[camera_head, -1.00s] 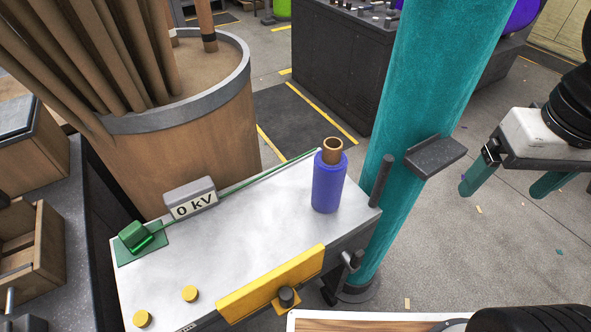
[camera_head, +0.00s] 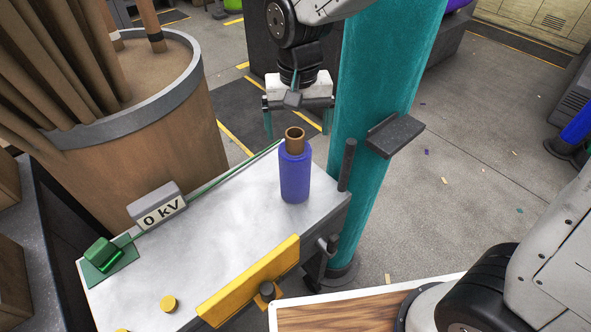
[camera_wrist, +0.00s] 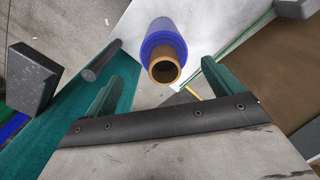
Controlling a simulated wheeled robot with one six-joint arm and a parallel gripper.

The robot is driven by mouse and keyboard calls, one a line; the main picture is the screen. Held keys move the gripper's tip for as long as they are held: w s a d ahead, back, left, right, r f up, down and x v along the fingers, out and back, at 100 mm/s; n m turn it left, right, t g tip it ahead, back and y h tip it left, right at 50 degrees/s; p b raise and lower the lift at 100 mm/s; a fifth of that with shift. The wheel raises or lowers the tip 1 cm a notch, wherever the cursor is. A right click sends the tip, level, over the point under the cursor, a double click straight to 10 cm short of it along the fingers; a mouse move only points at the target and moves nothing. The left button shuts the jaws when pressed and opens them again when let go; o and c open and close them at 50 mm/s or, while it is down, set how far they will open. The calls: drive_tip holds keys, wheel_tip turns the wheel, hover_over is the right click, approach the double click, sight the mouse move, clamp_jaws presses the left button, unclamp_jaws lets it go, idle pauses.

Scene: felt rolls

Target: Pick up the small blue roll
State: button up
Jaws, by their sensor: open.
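The small blue roll (camera_head: 295,174) stands upright on the grey metal table (camera_head: 225,245), near its far right corner. A brown cardboard core sticks out of its top. In the wrist view the roll (camera_wrist: 163,38) shows from above, beyond and between the fingers. My gripper (camera_head: 297,130) is open and empty, with its teal fingers pointing down behind and above the roll. In the wrist view my gripper (camera_wrist: 165,85) has its two fingers apart, and the roll's core opening faces the camera. I see no contact between fingers and roll.
A dark post (camera_head: 347,165) rises at the table's corner. A large wooden drum (camera_head: 150,130) stands left.

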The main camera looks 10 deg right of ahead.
sight(295, 147)
drive_tip(key=f, duration=0.6)
drive_tip(key=shift+a, duration=0.3)
drive_tip(key=shift+r, duration=0.1)
drive_tip(key=c, duration=1.2)
